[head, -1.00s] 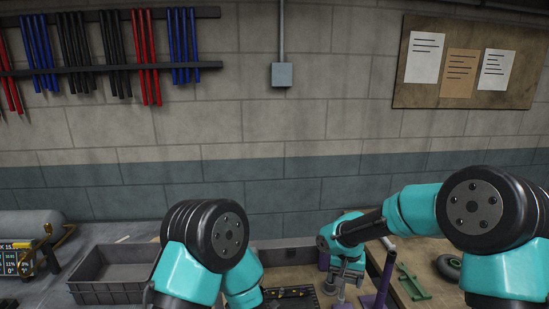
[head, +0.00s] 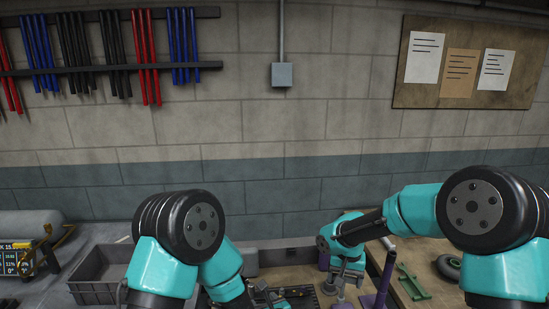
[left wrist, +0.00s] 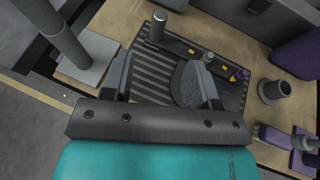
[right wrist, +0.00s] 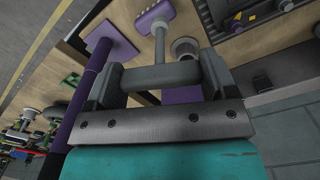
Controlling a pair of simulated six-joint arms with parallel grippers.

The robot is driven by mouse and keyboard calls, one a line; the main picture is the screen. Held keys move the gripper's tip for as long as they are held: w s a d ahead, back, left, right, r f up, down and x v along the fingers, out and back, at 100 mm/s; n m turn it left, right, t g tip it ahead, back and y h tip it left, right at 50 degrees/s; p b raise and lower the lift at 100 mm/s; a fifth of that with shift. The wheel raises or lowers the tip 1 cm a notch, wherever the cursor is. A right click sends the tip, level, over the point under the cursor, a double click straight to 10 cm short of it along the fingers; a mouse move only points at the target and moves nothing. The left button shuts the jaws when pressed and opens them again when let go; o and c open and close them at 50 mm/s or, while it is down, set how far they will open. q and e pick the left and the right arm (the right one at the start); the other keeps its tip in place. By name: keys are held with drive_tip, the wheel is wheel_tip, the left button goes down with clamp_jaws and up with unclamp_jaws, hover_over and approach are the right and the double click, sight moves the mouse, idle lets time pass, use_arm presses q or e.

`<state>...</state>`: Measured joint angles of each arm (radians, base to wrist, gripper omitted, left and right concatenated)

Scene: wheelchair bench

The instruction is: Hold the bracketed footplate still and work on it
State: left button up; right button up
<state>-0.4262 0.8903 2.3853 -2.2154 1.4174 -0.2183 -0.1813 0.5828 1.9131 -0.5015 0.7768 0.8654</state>
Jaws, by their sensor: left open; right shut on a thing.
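The footplate (left wrist: 150,72) is a black ribbed plate with small yellow marks and a dark rounded patch, lying on the wooden bench in the left wrist view. Its edge shows in the head view (head: 300,292), partly hidden by my left arm. My left gripper (left wrist: 160,82) is open and empty above the plate, its fingers apart over the ribs and the rounded patch. My right gripper (right wrist: 158,78) is shut on a grey bar (right wrist: 155,77) that lies across between its fingers. No bracket can be made out for certain.
A purple post (right wrist: 88,90) stands close beside my right gripper. A grey cup-like part (left wrist: 273,92) stands right of the plate. A green part (head: 412,283) and a wheel (head: 449,265) lie at the bench's right. A grey bin (head: 95,290) is at left.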

use_arm(q)
drive_tip(key=shift+x, duration=5.55)
drive_tip(key=shift+r, duration=0.1)
drive_tip(key=shift+c, duration=0.2)
clamp_jaws()
use_arm(e)
drive_tip(key=shift+a, duration=0.1)
drive_tip(key=w+a+r+m, duration=0.1)
drive_tip(key=w+a, duration=0.2)
drive_tip(key=a, duration=0.6)
drive_tip(key=w+a+r+m, duration=0.1)
drive_tip(key=w+a, duration=0.3)
drive_tip(key=a, duration=0.5)
drive_tip(key=shift+w+r, duration=0.2)
drive_tip(key=shift+r, duration=0.6)
drive_tip(key=shift+a, duration=0.1)
